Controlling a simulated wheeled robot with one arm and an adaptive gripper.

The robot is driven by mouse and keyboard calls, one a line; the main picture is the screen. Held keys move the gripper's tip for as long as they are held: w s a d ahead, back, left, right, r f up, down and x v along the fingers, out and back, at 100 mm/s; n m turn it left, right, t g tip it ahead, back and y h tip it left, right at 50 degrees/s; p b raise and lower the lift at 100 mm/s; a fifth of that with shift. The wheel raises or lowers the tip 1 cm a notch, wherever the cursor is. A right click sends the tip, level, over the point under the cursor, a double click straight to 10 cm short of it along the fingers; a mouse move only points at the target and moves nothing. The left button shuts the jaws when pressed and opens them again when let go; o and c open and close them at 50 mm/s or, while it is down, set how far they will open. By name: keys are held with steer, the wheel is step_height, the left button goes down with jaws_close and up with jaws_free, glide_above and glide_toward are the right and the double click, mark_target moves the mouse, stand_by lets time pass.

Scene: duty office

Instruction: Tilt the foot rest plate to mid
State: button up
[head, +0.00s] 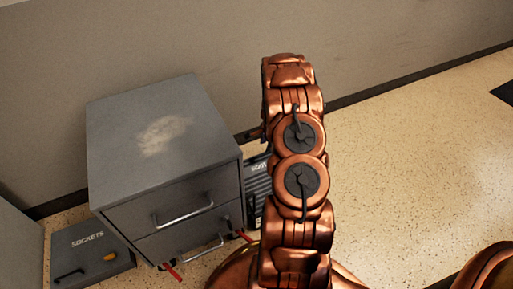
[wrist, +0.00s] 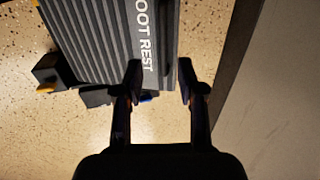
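The foot rest plate (wrist: 105,40) is a dark grey ribbed plate with "FOOT REST" lettering, at the upper left and middle of the wrist view. In the head view, part of the foot rest (head: 259,182) shows between the cabinet and my arm, which hides the rest. My gripper (wrist: 159,68) is open, its two dark fingers apart around the plate's lettered edge in the picture. I cannot tell whether they touch it. The plate's tilt is hard to judge.
A grey drawer cabinet (head: 160,140) stands left of the foot rest, with red pieces near its base. A case marked "SOCKETS" (head: 88,250) lies on the floor at the lower left. The wall (head: 400,35) runs behind.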

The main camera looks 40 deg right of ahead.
mark_target(263, 154)
steer(key=b+x, duration=0.2)
steer(key=x, duration=0.6)
steer(key=shift+w, duration=0.1)
jaws_close()
steer(key=shift+w, duration=0.1)
stand_by(0.6)
